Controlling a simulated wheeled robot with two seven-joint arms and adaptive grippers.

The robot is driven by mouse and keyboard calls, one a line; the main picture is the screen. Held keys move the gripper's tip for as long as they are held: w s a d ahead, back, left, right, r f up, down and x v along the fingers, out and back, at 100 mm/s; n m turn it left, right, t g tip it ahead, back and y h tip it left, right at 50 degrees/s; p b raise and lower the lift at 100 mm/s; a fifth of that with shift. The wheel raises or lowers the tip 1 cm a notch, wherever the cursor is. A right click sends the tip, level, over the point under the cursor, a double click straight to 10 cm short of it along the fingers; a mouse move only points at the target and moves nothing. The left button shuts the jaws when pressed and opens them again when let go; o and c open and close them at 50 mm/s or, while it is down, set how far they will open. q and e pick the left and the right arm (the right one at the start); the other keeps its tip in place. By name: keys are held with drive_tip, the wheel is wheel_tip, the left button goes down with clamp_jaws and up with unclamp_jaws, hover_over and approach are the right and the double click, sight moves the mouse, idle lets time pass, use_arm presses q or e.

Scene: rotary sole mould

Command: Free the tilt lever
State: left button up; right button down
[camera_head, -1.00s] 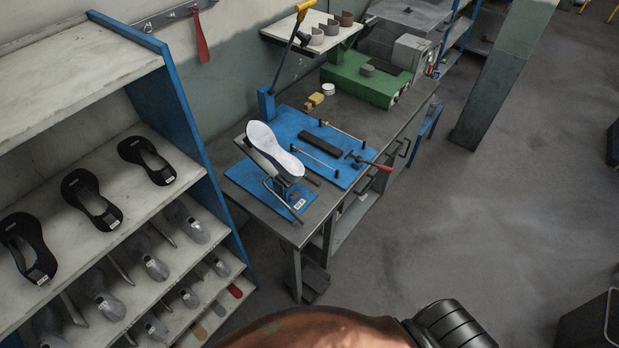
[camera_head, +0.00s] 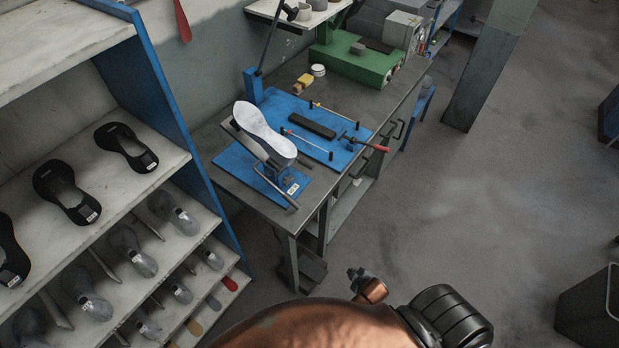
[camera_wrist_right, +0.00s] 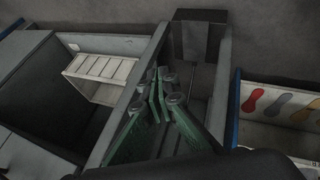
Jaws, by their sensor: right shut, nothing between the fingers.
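The sole mould (camera_head: 262,130) carries a pale sole on a tilted plate above a blue base (camera_head: 232,160) at the near end of the bench. A bent metal rod (camera_head: 268,183), possibly the tilt lever, stands beside and below it. A red-handled clamp (camera_head: 374,147) sits at the right edge of the blue plate. My right gripper (camera_head: 357,273) shows small at the lower middle, in front of and below the bench, apart from the mould. In the right wrist view its green-padded fingers (camera_wrist_right: 165,78) are together and empty. My left gripper is not in view.
The grey bench (camera_head: 240,195) also holds a green machine (camera_head: 355,62) at the back. A blue-sided shelf (camera_head: 180,120) with soles and shoe forms stands at the left. A dark bin (camera_head: 585,318) is at the lower right.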

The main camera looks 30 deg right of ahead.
drive_tip(key=w+d+r+n+t+b, duration=0.1)
drive_tip(key=w+r+n, duration=0.4)
drive_tip(key=r, duration=0.6)
drive_tip(key=w+d+r+n+t+b, duration=0.1)
drive_tip(key=w+d+r+n+t, duration=0.1)
drive_tip(key=w+r+n+t, duration=0.4)
drive_tip(key=w+d+r+n+t+b, duration=0.1)
drive_tip(key=w+r+n+t, duration=0.3)
drive_tip(key=r, duration=1.1)
drive_tip(key=shift+w+d+r+n+y+b, duration=0.15)
drive_tip(key=shift+w+d+n, duration=0.15)
drive_tip(key=shift+w, duration=0.25)
drive_tip(key=shift+w+d+r+n+y+b, duration=0.1)
drive_tip(key=shift+w+d+n, duration=0.2)
drive_tip(key=shift+w, duration=0.25)
drive_tip(key=shift+w+d+r+n+y+b, duration=0.1)
drive_tip(key=shift+w+d+n+b, duration=0.15)
drive_tip(key=shift+w, duration=0.3)
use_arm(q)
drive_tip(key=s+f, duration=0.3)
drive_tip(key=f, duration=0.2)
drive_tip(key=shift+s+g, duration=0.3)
use_arm(e)
drive_tip(key=a+r+n+t+y, duration=0.2)
drive_tip(key=a+r+n+y, duration=0.3)
drive_tip(key=n, duration=0.9)
drive_tip(key=shift+a+y, duration=0.2)
drive_tip(key=shift+y, duration=1.45)
drive_tip(key=shift+w, duration=0.1)
